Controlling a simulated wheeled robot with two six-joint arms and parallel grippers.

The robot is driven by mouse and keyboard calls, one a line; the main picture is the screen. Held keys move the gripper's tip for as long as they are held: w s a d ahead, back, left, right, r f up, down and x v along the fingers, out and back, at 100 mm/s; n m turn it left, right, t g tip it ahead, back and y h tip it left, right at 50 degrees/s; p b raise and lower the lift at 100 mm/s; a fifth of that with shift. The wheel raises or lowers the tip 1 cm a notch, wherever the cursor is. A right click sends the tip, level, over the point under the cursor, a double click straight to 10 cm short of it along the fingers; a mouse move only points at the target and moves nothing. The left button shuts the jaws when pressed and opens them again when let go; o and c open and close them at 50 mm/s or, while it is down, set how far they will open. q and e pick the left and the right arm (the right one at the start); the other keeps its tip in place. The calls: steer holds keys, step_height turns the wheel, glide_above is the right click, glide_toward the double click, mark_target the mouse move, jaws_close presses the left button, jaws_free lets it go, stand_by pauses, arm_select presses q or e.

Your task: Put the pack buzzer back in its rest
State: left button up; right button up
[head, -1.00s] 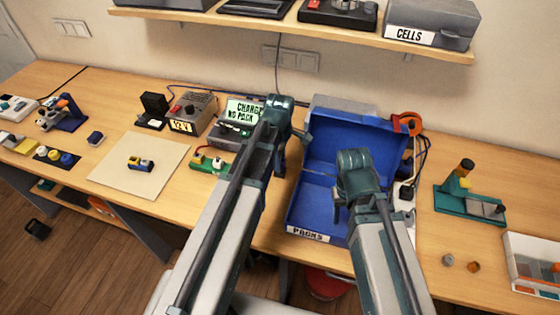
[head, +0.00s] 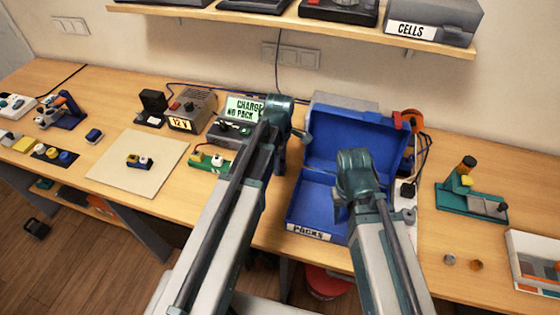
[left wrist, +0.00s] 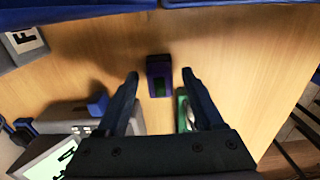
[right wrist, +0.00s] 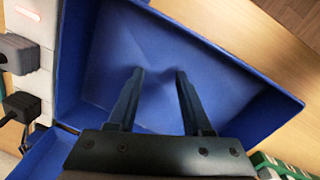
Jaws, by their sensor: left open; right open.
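A small dark blue-purple block with a green face (left wrist: 159,76) lies on the table in the left wrist view. It may be the pack buzzer; I cannot tell for sure. My left arm hides that spot in the head view. My left gripper (left wrist: 160,74) is open and empty above it, the block showing between the fingertips. My right gripper (right wrist: 160,72) is open and empty over the open blue box labelled PACKS (head: 312,232). The box floor looks bare in the right wrist view (right wrist: 150,40). I cannot identify the buzzer's rest.
A charger with a green screen (head: 244,107) and a green board (head: 206,160) stand left of my left gripper. A 12 V supply (head: 190,112) is further left. A pale mat (head: 120,170) holds a small part. A teal fixture (head: 470,203) stands at the right.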

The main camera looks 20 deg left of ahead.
arm_select(q)
steer(key=shift+r, duration=0.1)
step_height(320, 180, up, 14)
steer(key=p, duration=1.3)
steer(key=shift+p, duration=0.4)
arm_select(e)
step_height(320, 180, up, 14)
arm_select(q)
steer(key=shift+f, duration=0.2)
arm_select(e)
steer(key=shift+f, duration=0.15)
arm_select(q)
steer(key=s+d+f+m+b, duration=0.3)
steer(key=s+d+m, duration=0.2)
steer(key=m, duration=0.5)
steer(key=s+d+f+m+y+b, duration=0.1)
steer(key=s+d+f+m+b, duration=0.3)
steer(key=s+m, duration=0.5)
steer(key=shift+s+d+m, duration=0.15)
steer(key=shift+d+m, duration=0.5)
steer(key=shift+m, duration=0.55)
arm_select(e)
step_height(320, 180, down, 7)
